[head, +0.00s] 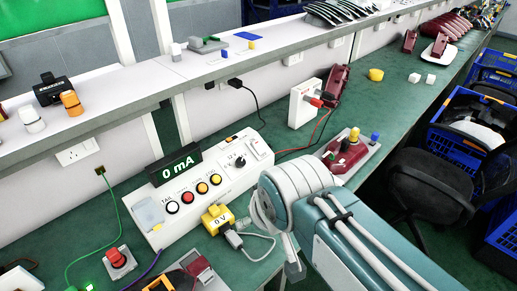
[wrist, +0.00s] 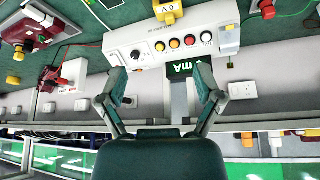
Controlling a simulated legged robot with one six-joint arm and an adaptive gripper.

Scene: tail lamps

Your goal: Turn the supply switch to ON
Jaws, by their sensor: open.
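The supply unit (head: 205,196) is a long white box on the green bench, with a black display (head: 175,165) reading 0 mA. Its sloped face has a row of round coloured buttons, a dark knob (head: 240,161) and a white switch plate (head: 259,148) at the right end. The unit appears upside down in the wrist view (wrist: 170,48), where the knob (wrist: 136,54) shows near my left finger. My gripper (wrist: 163,85) is open and empty, its fingers spread in front of the unit, apart from the knob. The switch's setting is too small to read.
A yellow meter (head: 217,218) reading 0 V sits in front of the unit with a grey cable. A shelf (head: 190,75) runs above and behind.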

